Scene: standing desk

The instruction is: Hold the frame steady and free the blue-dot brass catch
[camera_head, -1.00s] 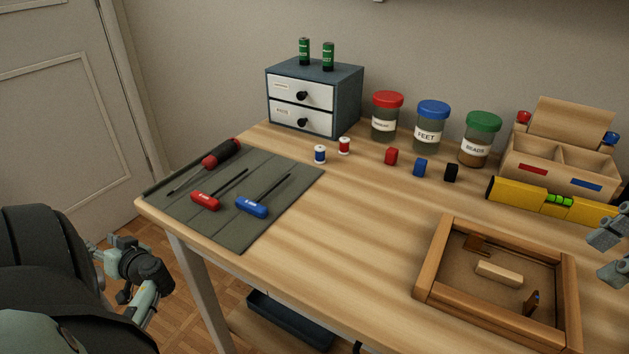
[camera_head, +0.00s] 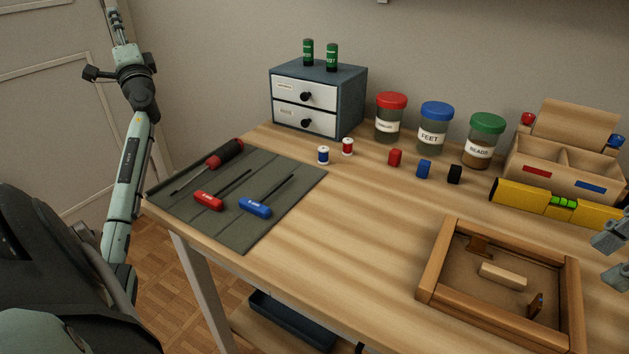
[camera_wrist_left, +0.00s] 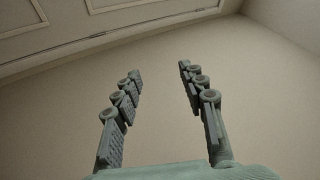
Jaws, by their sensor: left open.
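The wooden frame (camera_head: 432,268) lies on the desk at the lower right. A brown catch (camera_head: 480,246) sits at its far inner edge. A second catch (camera_head: 536,304) with a bluish mark stands tilted near its right inner side; the mark is too small to make out well. A pale wood bar (camera_head: 502,276) lies in the middle. My left gripper (camera_wrist_left: 162,72) is open and empty, facing the wall and door; in the head view it is at the top left, far from the frame. My right gripper (camera_head: 606,258) shows partly at the right edge, fingers apart, just right of the frame.
A grey mat (camera_head: 235,226) with a screwdriver (camera_head: 210,166) and two hex drivers lies at the left. A drawer box (camera_head: 350,100), lidded jars (camera_head: 433,130), a yellow level (camera_head: 518,196) and a wooden divided box (camera_head: 510,160) line the back. The desk's middle front is clear.

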